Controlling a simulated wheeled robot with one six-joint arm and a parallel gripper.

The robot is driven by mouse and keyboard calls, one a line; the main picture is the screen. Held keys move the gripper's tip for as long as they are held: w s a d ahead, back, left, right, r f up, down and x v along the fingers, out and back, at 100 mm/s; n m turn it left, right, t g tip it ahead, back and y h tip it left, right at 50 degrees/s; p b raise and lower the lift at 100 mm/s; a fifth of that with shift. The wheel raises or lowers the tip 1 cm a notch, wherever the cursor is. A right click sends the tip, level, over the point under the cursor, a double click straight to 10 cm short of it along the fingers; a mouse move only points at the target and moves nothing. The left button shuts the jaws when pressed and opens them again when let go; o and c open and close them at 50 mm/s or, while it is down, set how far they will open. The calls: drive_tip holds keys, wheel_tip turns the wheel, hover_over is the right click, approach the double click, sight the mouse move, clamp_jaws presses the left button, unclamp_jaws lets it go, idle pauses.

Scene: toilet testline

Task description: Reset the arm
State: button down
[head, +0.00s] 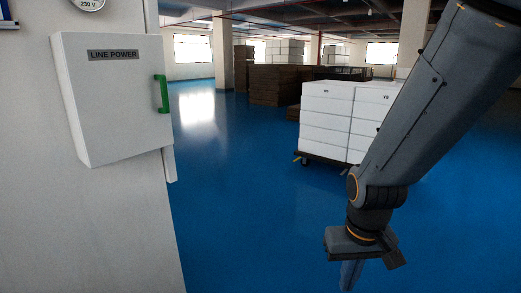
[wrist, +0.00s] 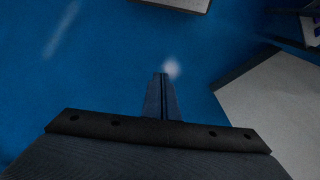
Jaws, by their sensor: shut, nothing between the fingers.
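My gripper (head: 350,274) hangs from my arm at the lower right of the head view and points down over the blue floor. In the wrist view the gripper (wrist: 163,78) shows its two fingers closed together. Nothing is between them. It touches no object that I can see.
A white LINE POWER box (head: 112,98) with a green handle (head: 162,94) is on the wall at left. White cartons (head: 326,118) stand on a dark wheeled cart (head: 322,163) behind my arm. Brown stacks (head: 278,85) are farther back. Blue floor (head: 235,215) is clear between.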

drive_tip(key=shift+s+d+g, duration=0.2)
drive_tip(key=shift+s+g, duration=0.2)
drive_tip(key=shift+s, duration=0.85)
